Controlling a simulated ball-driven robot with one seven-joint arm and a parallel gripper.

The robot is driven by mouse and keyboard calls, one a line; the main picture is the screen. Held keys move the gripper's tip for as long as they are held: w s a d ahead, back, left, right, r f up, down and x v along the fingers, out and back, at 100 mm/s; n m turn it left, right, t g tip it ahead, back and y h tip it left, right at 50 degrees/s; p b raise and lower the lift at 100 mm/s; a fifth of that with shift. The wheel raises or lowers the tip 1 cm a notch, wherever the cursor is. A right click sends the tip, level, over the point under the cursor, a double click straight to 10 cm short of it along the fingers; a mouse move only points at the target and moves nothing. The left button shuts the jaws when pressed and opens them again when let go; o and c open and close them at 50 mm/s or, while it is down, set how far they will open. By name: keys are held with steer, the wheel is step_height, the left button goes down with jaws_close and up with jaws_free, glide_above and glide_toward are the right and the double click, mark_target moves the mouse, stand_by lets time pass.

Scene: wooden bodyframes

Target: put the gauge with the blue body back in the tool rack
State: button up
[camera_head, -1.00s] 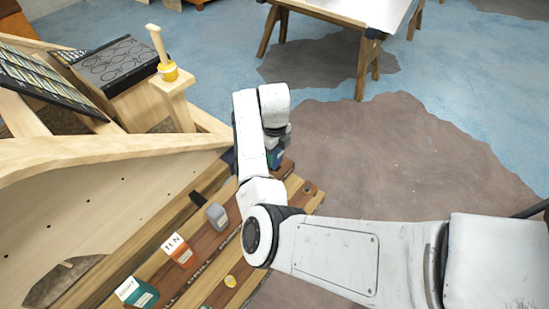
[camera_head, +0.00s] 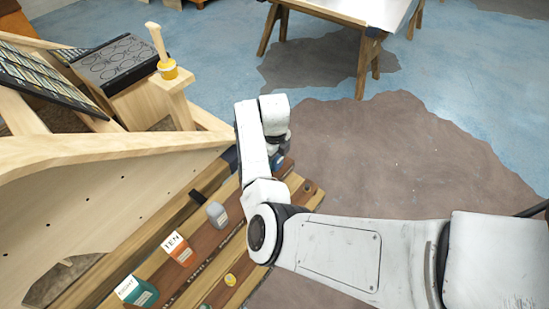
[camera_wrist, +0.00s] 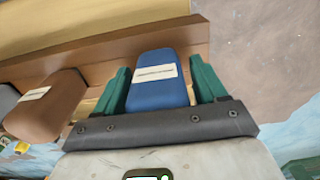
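A blue block with a white label (camera_wrist: 156,80), seemingly the blue-bodied gauge, stands between the green fingers of my gripper (camera_wrist: 160,85) in the wrist view. One finger is on each side of it, with narrow gaps that look open. In the head view, my gripper is largely hidden behind my arm at the wooden plank row, and only a small blue patch (camera_head: 277,160) shows there. I cannot tell which thing is the tool rack; a wooden plank (camera_wrist: 100,50) runs just behind the blue block.
On the planks stand a grey block (camera_head: 217,215), an orange block labelled TEN (camera_head: 178,250) and a teal block (camera_head: 138,291). A brown block (camera_wrist: 47,108) is left of my gripper. A wooden frame (camera_head: 110,155) rises left. The floor (camera_head: 400,150) right is clear.

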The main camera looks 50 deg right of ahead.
steer(key=shift+o, duration=0.5)
steer(key=shift+r, duration=0.1)
steer(key=shift+r+p, duration=0.3)
step_height(320, 180, up, 12)
steer(key=shift+f+b, duration=0.1)
steer(key=shift+b, duration=0.5)
steer(key=s+d+f+n+h, duration=0.1)
steer(key=s+f+n+h, duration=0.1)
steer(key=s+n, duration=0.5)
steer(key=s+d+f+n+h, duration=0.2)
steer(key=s+n, duration=0.2)
steer(key=n, duration=0.4)
steer(key=s+a+f+n+y, duration=0.2)
steer(key=s+a+f+n, duration=0.1)
steer(key=s+a+n, duration=0.4)
steer(key=s+a+f+n+t+y, duration=0.1)
steer(key=s+a+f+n, duration=0.2)
steer(key=s+a+n, duration=0.5)
steer(key=a+n, duration=0.3)
steer(key=n, duration=0.2)
steer(key=shift+s+y, duration=0.25)
steer(key=shift+y, duration=0.15)
